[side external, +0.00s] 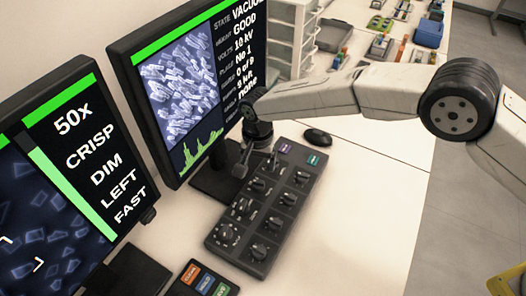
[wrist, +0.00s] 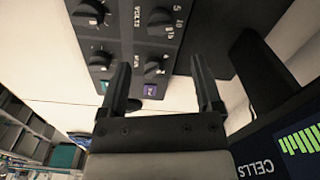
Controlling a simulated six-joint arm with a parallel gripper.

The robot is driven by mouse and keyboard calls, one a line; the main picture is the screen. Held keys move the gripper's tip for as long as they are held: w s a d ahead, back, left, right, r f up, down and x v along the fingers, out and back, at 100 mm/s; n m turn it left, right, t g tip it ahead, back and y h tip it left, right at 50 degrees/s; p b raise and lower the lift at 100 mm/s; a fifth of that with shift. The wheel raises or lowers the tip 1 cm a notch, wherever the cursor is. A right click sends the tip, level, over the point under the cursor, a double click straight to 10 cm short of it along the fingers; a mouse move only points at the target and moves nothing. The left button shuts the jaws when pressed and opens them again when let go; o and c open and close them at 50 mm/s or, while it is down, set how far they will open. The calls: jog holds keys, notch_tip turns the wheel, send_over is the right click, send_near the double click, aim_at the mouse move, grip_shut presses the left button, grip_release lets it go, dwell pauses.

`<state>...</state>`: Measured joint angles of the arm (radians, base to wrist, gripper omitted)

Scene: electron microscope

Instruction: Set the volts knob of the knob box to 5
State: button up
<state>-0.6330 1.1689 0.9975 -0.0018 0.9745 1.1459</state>
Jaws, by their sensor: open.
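The knob box (side external: 212,240) is a dark panel with two columns of black knobs. My gripper (side external: 258,166) is open and empty above the left column, near the purple-button end. In the wrist view, my fingers (wrist: 160,66) are spread either side of another knob (wrist: 153,69), with no visible contact.
The right monitor (side external: 180,90) shows volts 10 kV and stands close left of my gripper. The left monitor (side external: 90,160) stands nearer the camera. A mouse (side external: 318,136) lies beyond the box, and a button pad (side external: 203,280) before it. The table right of the box is clear.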

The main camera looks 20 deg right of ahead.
aim_at(259, 181)
jog(key=shift+f, duration=0.1)
jog(key=shift+f, duration=3.8)
grip_shut()
jog(key=shift+n, duration=2.9)
